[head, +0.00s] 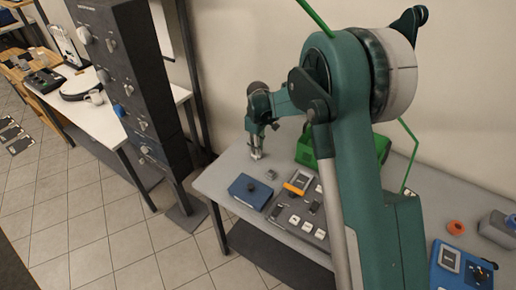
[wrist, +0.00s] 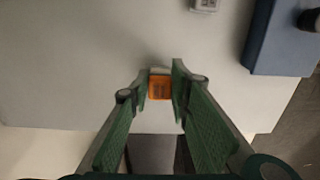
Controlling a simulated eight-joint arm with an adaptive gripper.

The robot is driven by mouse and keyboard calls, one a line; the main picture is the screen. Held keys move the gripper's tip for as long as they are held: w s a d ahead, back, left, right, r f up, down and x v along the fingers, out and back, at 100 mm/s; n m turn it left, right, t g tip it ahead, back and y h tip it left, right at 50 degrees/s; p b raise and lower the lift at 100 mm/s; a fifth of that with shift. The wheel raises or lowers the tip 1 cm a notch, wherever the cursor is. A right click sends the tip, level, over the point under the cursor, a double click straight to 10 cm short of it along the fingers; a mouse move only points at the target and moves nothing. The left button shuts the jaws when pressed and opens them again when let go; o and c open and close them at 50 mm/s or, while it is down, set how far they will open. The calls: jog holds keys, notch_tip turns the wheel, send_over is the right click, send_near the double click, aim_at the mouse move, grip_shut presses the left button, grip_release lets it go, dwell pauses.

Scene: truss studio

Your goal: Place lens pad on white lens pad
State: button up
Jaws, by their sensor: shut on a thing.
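My gripper (wrist: 160,92) has its green fingers closed around a small orange square pad (wrist: 159,88) in the wrist view. A pale strip (wrist: 159,70) shows along the pad's far edge; I cannot tell whether it is the white lens pad or part of the held piece. In the head view, my gripper (head: 257,152) points down close over the grey table (head: 222,183) near its back left part. A small pale patch shows at its fingertips there. Whether the orange pad touches anything below is hidden.
A blue box (head: 250,190) and a small grey item (head: 272,174) stand close to my gripper. A grey panel (head: 300,215) with white squares and an orange-topped device (head: 299,182) lie to the right. A green case (head: 306,150) stands behind.

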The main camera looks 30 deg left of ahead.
jog(key=shift+f, duration=0.1)
jog(key=shift+o, duration=1.4)
jog(key=shift+f, duration=0.1)
jog(key=o, duration=0.5)
jog(key=shift+c, duration=0.2)
jog(key=shift+r, duration=0.2)
notch_tip(320, 180, up, 12)
